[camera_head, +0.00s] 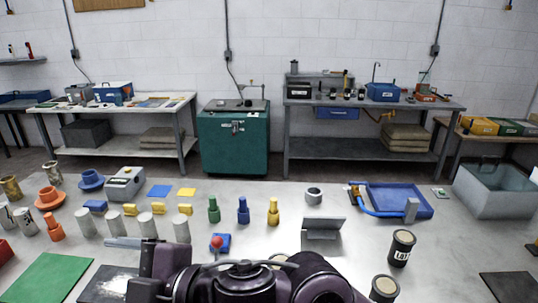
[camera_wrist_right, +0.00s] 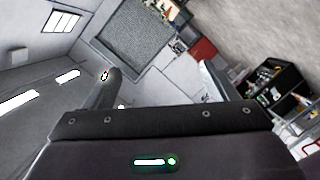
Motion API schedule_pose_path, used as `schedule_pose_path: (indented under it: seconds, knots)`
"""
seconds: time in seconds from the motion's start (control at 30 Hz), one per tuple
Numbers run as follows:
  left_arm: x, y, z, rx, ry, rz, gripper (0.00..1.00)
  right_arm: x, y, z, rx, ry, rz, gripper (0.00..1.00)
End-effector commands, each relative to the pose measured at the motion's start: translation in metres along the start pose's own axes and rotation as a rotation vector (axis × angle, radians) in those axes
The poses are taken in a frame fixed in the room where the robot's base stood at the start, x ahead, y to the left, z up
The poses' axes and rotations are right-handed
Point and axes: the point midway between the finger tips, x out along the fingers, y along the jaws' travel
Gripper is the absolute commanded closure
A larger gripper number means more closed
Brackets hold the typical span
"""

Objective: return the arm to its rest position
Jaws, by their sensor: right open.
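My dark purple arm (camera_head: 245,282) lies folded across the bottom middle of the head view, low in front of the table. I take it for the right arm. In the right wrist view my right gripper (camera_wrist_right: 160,85) is open, with its two fingers wide apart and nothing between them. Beyond the fingers that view shows ceiling lights, walls and a shelf, not the tabletop. My left gripper is in neither view.
The grey table (camera_head: 455,265) holds several coloured pegs, cylinders and blocks. A blue tray (camera_head: 395,203) and a grey bin (camera_head: 495,192) stand right. A red-knobbed blue block (camera_head: 220,243) is close to the arm. A black jar (camera_head: 402,248) stands right of it.

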Motion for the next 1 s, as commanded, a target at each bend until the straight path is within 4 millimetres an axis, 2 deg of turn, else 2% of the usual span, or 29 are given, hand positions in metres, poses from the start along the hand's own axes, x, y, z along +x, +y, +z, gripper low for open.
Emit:
schedule_pose_path:
  seconds: [0.1,0.17,0.2,0.27,0.37,0.4,0.47,0.5,0.6,0.7,0.8,1.0]
  knots:
    - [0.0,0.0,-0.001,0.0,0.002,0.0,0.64,-0.024,0.028,0.035,0.2,-0.092,0.19,0.2]
    - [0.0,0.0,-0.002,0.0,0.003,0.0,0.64,-0.041,0.037,0.06,0.3,-0.158,0.274,0.2]
    - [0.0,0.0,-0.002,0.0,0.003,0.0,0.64,-0.053,0.041,0.079,0.369,-0.21,0.325,0.2]
    - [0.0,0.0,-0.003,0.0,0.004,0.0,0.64,-0.075,0.04,0.11,0.477,-0.294,0.394,0.2]
    - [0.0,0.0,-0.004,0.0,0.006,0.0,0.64,-0.116,0.024,0.164,0.66,-0.456,0.486,0.2]
    - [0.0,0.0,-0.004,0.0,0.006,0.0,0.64,-0.134,0.012,0.184,0.736,-0.527,0.515,0.2]
    - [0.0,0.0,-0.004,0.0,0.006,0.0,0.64,-0.162,-0.01,0.213,0.848,-0.637,0.549,0.2]
    - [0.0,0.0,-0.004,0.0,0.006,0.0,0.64,-0.181,-0.028,0.23,0.92,-0.711,0.565,0.2]
    - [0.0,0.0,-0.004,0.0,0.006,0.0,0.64,-0.225,-0.074,0.26,1.077,-0.881,0.585,0.2]
    - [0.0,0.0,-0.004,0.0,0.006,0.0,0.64,-0.26,-0.115,0.275,1.198,-1.017,0.588,0.2]
    - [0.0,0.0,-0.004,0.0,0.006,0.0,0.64,-0.288,-0.15,0.281,1.294,-1.127,0.581,0.2]
    - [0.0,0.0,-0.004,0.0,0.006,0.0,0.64,-0.334,-0.208,0.28,1.447,-1.307,0.555,0.2]
